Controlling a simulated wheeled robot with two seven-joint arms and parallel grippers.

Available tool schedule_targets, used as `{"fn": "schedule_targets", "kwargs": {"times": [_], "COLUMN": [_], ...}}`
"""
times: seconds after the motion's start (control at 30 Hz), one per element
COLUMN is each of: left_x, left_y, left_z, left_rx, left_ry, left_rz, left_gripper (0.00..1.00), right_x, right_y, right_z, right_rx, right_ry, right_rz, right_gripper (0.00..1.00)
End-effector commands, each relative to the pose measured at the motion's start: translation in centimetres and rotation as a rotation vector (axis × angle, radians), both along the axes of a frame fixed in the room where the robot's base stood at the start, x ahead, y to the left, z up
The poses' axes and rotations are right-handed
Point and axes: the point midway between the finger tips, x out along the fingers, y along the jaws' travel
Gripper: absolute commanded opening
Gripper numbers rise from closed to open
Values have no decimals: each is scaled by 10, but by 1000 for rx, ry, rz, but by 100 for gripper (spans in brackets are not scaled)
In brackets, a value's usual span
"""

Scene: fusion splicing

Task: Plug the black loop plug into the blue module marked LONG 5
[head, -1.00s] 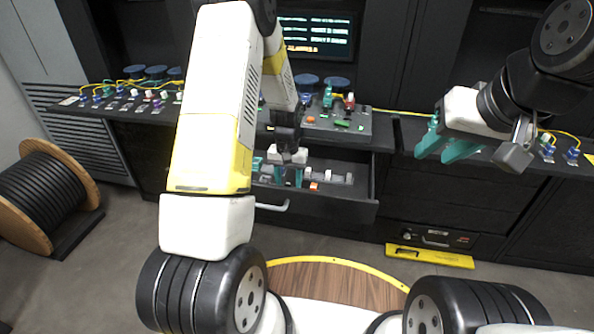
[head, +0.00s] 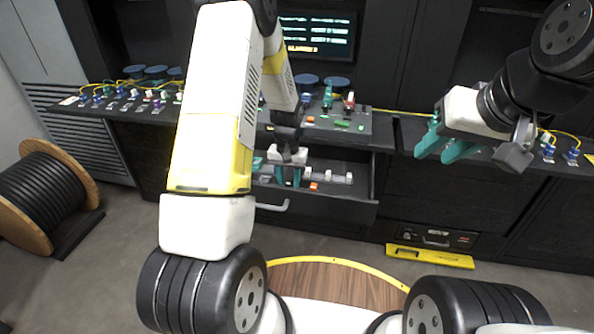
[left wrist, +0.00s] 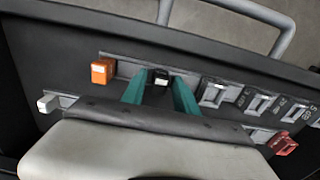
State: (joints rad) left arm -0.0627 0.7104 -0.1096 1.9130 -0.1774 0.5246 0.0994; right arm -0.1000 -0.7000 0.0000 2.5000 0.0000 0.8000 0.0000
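The black plug (left wrist: 161,78) sits in the open drawer (head: 372,207), between the teal fingers of my left gripper (left wrist: 159,92). In the head view my left gripper (head: 288,178) reaches down into the drawer. Its fingers stand apart on either side of the plug, seemingly with narrow gaps; contact is not clear. My right gripper (head: 447,149) is open and empty above the right part of the bench. Blue modules show at the right end (head: 573,153) and at the left end (head: 84,98) of the bench. Their markings are too small to read, so I cannot tell which is LONG 5.
The drawer also holds an orange plug (left wrist: 102,70), a red plug (left wrist: 283,143), a pale plug (left wrist: 48,103) and several labelled frames (left wrist: 260,104). A panel (head: 360,126) with coloured parts stands behind the drawer. A cable reel (head: 45,195) stands on the floor at left.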

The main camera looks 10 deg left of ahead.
Motion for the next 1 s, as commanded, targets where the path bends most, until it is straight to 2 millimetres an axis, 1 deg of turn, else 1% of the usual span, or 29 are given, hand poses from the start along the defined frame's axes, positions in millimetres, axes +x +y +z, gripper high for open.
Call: {"fn": "schedule_targets", "kwargs": {"times": [0.03, 0.1, 0.17, 1.0], "left_x": [0, 0, 0, 0], "left_y": [0, 0, 0, 0], "left_z": [0, 0, 0, 0], "left_rx": [0, 0, 0, 0], "left_ry": [0, 0, 0, 0], "left_rz": [0, 0, 0, 0], "left_gripper": [24, 10, 0, 0], "right_x": [0, 0, 0, 0], "right_y": [0, 0, 0, 0], "right_z": [0, 0, 0, 0], "right_rx": [0, 0, 0, 0], "right_ry": [0, 0, 0, 0], "right_rz": [0, 0, 0, 0], "right_gripper": [34, 34, 34, 34]}}
